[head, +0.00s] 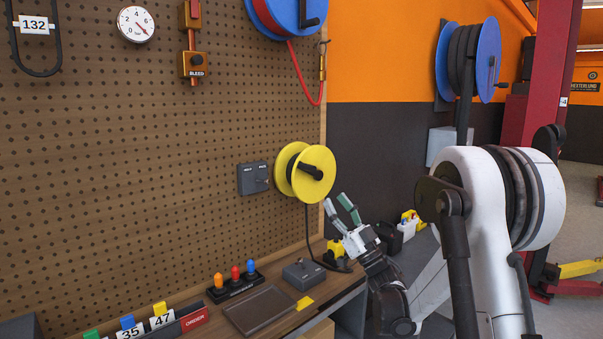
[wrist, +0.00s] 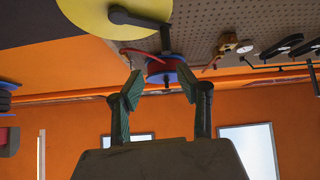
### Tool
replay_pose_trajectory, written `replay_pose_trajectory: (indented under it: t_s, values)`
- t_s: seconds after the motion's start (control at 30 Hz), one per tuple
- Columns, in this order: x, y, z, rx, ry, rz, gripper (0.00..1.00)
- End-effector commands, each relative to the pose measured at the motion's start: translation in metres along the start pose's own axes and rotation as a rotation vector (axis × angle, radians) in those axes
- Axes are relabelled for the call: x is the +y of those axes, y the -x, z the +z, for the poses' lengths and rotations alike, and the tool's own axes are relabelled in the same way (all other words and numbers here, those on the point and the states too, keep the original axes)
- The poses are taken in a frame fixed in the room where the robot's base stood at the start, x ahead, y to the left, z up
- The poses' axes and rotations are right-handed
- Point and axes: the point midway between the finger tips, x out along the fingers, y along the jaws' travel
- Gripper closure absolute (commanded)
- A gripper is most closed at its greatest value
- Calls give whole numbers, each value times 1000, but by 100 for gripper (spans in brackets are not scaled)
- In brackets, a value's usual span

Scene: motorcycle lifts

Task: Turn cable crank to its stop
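The yellow cable reel (head: 291,178) is mounted on the pegboard in the head view. Its black crank (head: 312,172) sticks out from the front face. A black cable hangs from the reel to the bench. My gripper (head: 338,205) is below and to the right of the reel, fingers pointing up, apart from the crank. In the wrist view the yellow disc (wrist: 95,22) is at the top, with the black crank arm (wrist: 140,21) and its handle ahead of my gripper (wrist: 160,80). The two green-tipped fingers are spread with nothing between them.
A grey switch box (head: 253,178) sits left of the reel. The bench below holds a row of coloured knobs (head: 235,282), a grey box (head: 304,272) and a dark tray (head: 260,309). A blue hose reel (head: 286,16) with a red hose hangs above.

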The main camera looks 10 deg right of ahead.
Motion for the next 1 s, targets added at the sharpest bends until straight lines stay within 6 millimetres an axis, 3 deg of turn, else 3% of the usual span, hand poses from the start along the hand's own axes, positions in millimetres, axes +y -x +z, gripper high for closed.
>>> replay_pose_trajectory:
  t_s: [0.13, 0.27, 0.8, 1.0]
  values:
    - [-3, 8, 6, 17, -9, -35, 65]
    - [-5, 0, 6, 18, -11, -40, 65]
    - [-8, -94, 5, 18, -11, -38, 65]
    - [-9, -119, 4, 17, -10, -38, 65]
